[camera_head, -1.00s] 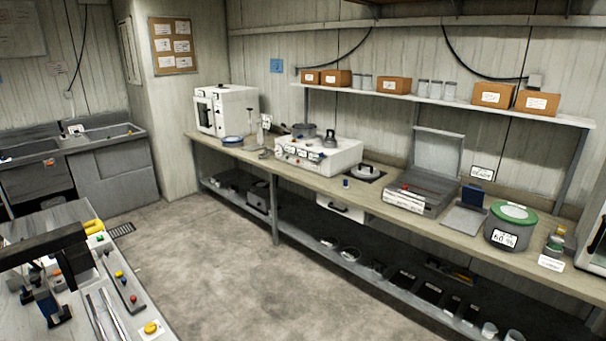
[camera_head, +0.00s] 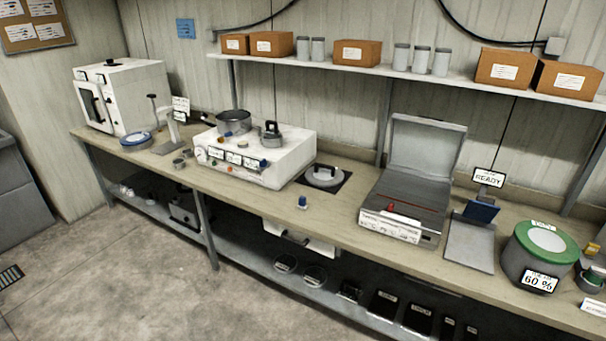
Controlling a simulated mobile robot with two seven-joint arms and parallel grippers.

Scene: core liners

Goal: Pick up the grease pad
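I cannot tell for certain which thing is the grease pad. Small things on the long bench include a blue piece (camera_head: 302,202) near the front edge at the middle. A flat round blue-rimmed dish (camera_head: 135,138) lies at the left. A small dark jar with a green top (camera_head: 589,281) is at the right edge, partly cut off by the frame. Neither of my grippers is in view.
The long bench (camera_head: 340,220) holds a white oven (camera_head: 137,97), a white control box (camera_head: 245,160), an open grey case (camera_head: 408,200) and a green-lidded pot (camera_head: 540,255). A wall shelf (camera_head: 340,66) carries boxes and jars.

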